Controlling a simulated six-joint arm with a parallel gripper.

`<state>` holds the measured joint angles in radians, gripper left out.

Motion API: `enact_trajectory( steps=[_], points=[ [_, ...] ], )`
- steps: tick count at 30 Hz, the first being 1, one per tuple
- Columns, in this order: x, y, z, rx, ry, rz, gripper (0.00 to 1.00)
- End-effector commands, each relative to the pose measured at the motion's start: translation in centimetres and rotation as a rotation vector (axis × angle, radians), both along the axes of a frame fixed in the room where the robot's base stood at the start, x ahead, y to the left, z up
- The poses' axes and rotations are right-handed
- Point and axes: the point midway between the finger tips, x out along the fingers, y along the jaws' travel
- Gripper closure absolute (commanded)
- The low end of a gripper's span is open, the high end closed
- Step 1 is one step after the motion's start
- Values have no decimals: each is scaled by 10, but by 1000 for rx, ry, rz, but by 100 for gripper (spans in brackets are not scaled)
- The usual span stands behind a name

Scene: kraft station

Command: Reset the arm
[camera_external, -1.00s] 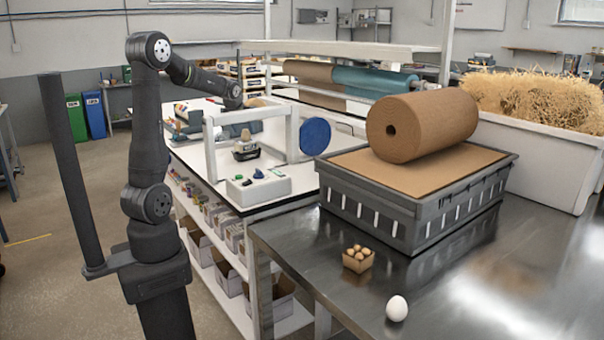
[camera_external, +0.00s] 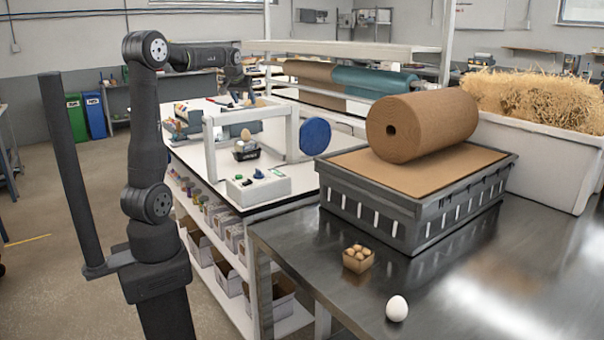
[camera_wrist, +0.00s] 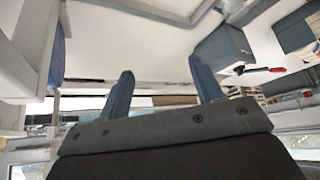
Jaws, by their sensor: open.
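My gripper (camera_wrist: 163,75) shows in the wrist view with its two blue fingers spread apart and nothing between them. In the external view my arm stands at the left, with its forearm level and reaching back over the white workbench (camera_external: 290,192). The wrist end is raised above the bench, and the fingers are too small to make out there. A brown egg (camera_external: 246,134) sits in a small black holder (camera_external: 246,151) on the bench, below and apart from my gripper.
A white frame (camera_external: 214,150) with a blue disc (camera_external: 315,136) stands on the bench, beside a control box (camera_external: 258,187). The metal table (camera_external: 470,290) holds a white egg (camera_external: 397,308), a small egg carton (camera_external: 357,263) and a grey crate (camera_external: 400,215) under a kraft roll (camera_external: 425,125).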

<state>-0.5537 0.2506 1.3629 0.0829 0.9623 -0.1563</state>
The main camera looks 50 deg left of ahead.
Motion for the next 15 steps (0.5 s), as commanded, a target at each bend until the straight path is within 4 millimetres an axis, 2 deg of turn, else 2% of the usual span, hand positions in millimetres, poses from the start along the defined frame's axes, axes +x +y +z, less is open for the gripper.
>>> enact_trajectory(
  steps=[1, 8, 15],
  points=[
    [1, 0, 12, 3, -3, 0, 40],
    [0, 0, 58, 1, -4, 0, 40],
    [29, -39, 61, -1, 0, -91, 40]
  ],
)
